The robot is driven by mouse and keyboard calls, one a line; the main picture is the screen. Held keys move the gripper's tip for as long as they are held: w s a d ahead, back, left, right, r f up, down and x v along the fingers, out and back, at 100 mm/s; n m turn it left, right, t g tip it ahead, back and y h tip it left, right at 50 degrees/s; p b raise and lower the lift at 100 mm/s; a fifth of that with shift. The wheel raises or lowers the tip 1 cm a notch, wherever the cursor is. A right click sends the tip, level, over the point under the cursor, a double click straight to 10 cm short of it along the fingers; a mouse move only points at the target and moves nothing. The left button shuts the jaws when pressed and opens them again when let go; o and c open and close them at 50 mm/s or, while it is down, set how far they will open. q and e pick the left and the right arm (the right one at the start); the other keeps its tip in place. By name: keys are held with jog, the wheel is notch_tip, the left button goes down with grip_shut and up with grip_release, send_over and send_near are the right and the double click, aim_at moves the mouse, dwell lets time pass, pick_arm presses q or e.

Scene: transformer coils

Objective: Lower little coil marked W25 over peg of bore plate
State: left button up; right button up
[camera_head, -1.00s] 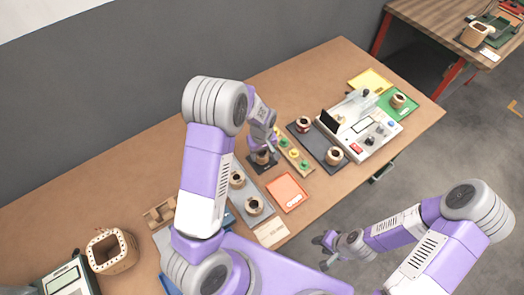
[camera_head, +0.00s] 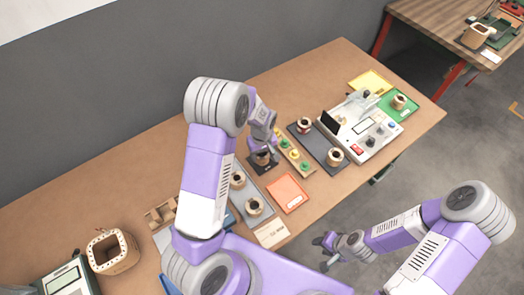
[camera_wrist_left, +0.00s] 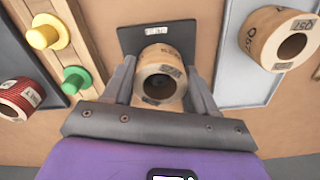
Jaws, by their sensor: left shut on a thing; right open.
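The little coil (camera_wrist_left: 150,62) is a tan ring with dark print and a small label; I cannot read the print surely. My left gripper (camera_wrist_left: 160,88) is shut on it, one finger at each side. The dark bore plate (camera_wrist_left: 185,37) with a white label lies beneath and behind the coil. In the head view, the coil (camera_head: 262,158) is over the bore plate (camera_head: 255,168), low down. The coil's bore looks dark with a greyish shape inside; whether that is the peg, I cannot tell. My right gripper (camera_head: 325,241) is open and empty, off the table's front edge.
A wooden strip with yellow and green pegs (camera_wrist_left: 78,78) is beside the plate. A grey tray (camera_wrist_left: 240,85) holds more tan coils (camera_wrist_left: 280,40). A red coil (camera_wrist_left: 18,98) is at the left. An orange mat (camera_head: 287,193) and a white meter (camera_head: 360,128) are to the right.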

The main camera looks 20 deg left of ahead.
pick_arm(q)
notch_tip(320, 180, down, 2)
jog(key=shift+f, duration=0.25)
pick_arm(e)
notch_tip(320, 180, down, 2)
jog(key=shift+f, duration=0.25)
pick_arm(q)
jog(key=o, duration=1.4)
jog(key=shift+r+p, duration=1.1)
jog(key=shift+r, duration=0.3)
notch_tip(320, 180, up, 2)
jog(key=shift+s+d+r+p, duration=0.1)
jog(key=shift+r+p, duration=0.15)
jog(key=shift+p, duration=0.7)
jog(key=shift+a+r+p, duration=0.2)
jog(key=shift+r+p, duration=0.65)
jog(key=shift+r, duration=0.2)
jog(key=shift+d+r+p, duration=0.1)
jog(key=shift+r+p, duration=0.65)
jog(key=shift+r, duration=0.25)
pick_arm(e)
notch_tip(320, 180, up, 7)
jog(key=shift+r, duration=0.2)
pick_arm(q)
jog(key=shift+r, duration=0.1)
pick_arm(e)
jog(key=shift+r, duration=0.1)
